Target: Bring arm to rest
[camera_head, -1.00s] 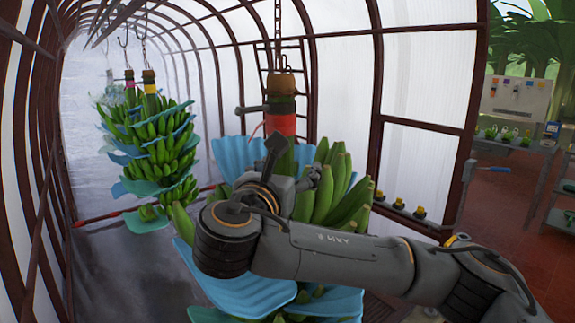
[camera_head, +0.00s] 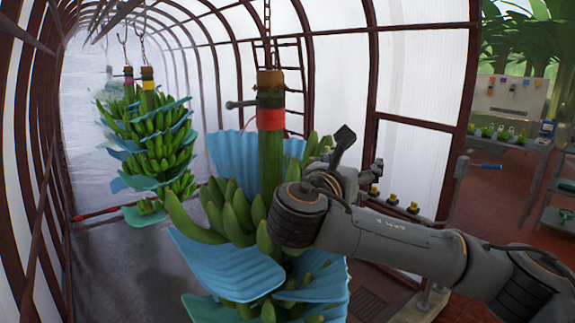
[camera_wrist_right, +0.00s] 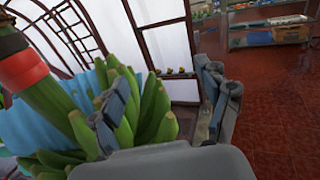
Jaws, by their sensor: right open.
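My right arm reaches in from the right in the head view, in front of the near hanging banana bunch (camera_head: 225,210). The bunch's thick green stem (camera_head: 270,160) has a red band (camera_head: 270,120) and hangs from a chain. My left gripper is not in view.
Blue sheets (camera_head: 225,265) stick out between the banana layers. Another bunch (camera_head: 160,150) hangs farther back left. Small yellow-and-black items (camera_head: 392,199) line a ledge by the wall. A workbench (camera_head: 510,140) stands at the far right, with red floor (camera_wrist_right: 275,125) open before it.

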